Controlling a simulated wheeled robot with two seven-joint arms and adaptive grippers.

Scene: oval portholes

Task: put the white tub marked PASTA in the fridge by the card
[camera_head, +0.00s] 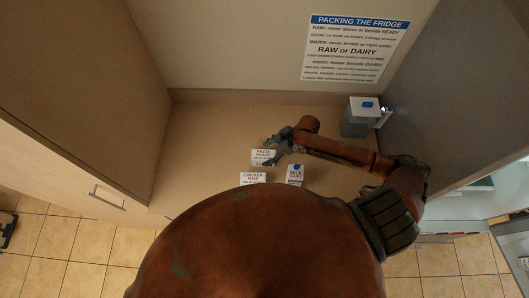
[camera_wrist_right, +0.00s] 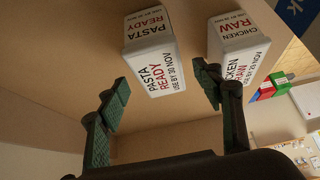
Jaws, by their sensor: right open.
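The white PASTA READY tub (camera_head: 262,155) stands on the brown counter. In the right wrist view the tub (camera_wrist_right: 153,55) is just beyond my right fingertips, in line with the gap between them; I cannot tell whether they touch it. My right gripper (camera_head: 274,151) is open and empty, and it also shows in the right wrist view (camera_wrist_right: 162,80). The card (camera_head: 355,47), headed PACKING THE FRIDGE, is on the back wall; its large words RAW or DAIRY are legible, its small print is not all clear. My left gripper is out of view.
A CHICKEN RAW tub (camera_head: 252,178) stands close to the PASTA tub, also in the right wrist view (camera_wrist_right: 238,48). A MILK carton (camera_head: 295,172) stands to the right. A grey container (camera_head: 361,119) is at the back right corner. The counter's left side is clear.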

